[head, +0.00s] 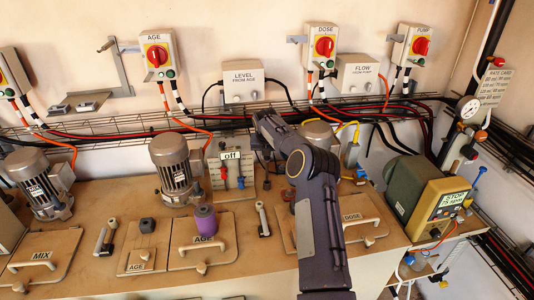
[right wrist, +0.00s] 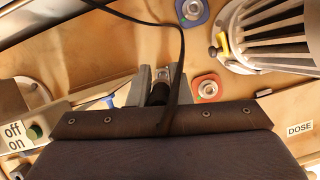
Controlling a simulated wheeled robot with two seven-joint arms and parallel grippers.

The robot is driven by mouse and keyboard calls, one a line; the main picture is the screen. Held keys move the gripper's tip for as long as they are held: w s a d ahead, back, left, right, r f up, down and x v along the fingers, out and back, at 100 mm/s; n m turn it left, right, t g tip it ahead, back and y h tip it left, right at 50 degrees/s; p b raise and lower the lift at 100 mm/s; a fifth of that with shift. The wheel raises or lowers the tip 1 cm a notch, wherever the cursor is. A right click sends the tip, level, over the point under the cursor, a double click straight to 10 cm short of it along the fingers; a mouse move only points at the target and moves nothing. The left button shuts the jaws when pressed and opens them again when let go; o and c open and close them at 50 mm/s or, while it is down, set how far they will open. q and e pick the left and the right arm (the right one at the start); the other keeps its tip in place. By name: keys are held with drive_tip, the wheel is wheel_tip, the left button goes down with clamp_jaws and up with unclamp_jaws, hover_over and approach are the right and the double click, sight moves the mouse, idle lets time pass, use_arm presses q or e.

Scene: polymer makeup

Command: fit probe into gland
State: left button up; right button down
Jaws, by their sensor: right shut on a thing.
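My right gripper (right wrist: 160,84) is shut on a dark cylindrical piece, which looks like the probe (right wrist: 160,95). A pale metal part shows between the fingertips, and a black cable (right wrist: 178,50) runs across the jaws. In the right wrist view, a red-rimmed round fitting (right wrist: 208,88) lies just right of the fingers, and a blue-rimmed one (right wrist: 193,10) lies farther up. Either could be the gland; I cannot tell which. In the head view, my right gripper (head: 266,160) is over the bench's back part, its fingers and the probe mostly hidden. My left gripper is not in view.
A motor (head: 172,163) and the off/on switch box (head: 232,168) stand left of my right gripper. A caged motor (right wrist: 270,35) is close by in the wrist view. A wire tray (head: 110,125) runs behind. A green-and-tan pump (head: 420,190) stands at right.

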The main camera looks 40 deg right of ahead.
sight(267, 165)
drive_tip(key=shift+f+b, duration=1.25)
drive_tip(key=shift+f, duration=1.7)
drive_tip(key=shift+r, duration=0.1)
